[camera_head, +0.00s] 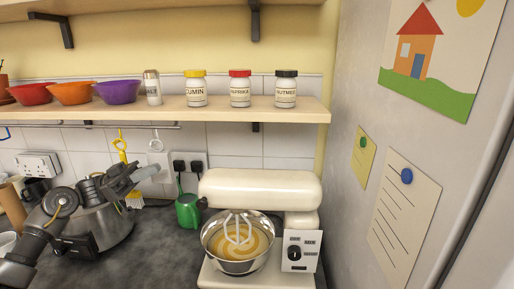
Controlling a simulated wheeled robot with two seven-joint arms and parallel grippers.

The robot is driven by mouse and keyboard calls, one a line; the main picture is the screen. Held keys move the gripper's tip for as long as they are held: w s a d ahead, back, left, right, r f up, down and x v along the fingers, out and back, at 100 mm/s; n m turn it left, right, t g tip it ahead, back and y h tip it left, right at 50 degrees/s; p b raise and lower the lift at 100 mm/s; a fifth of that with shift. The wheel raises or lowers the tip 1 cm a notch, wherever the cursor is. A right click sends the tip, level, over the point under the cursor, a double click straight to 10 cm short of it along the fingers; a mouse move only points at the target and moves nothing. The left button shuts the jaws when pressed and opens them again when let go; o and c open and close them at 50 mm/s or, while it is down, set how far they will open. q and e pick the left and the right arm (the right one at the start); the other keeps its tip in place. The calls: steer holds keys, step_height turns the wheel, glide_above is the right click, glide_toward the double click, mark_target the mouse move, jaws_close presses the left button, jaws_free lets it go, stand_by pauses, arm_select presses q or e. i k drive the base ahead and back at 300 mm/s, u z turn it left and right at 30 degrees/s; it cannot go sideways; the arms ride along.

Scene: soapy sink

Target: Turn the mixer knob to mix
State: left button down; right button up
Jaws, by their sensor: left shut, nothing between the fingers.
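A cream stand mixer (258,188) stands on the dark counter right of the middle. Its black round knob (294,253) sits on a white control panel (308,243) at its right side, with small marks around it. A steel bowl (216,258) under the mixer head holds tan batter, and a pale whisk (238,228) reaches into it. My left gripper (148,173) is shut and empty. In the picture it is left of the mixer, far from the knob, and in front of the tiled wall. My right gripper is not in view.
A steel pot (115,222) stands behind my left arm. A green watering can (187,212) stands left of the mixer. A wooden shelf (215,115) above holds bowls and spice jars. A grey fridge side (350,215) closes off the right, close to the mixer.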

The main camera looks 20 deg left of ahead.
mark_target(294, 252)
steer(key=k, duration=1.5)
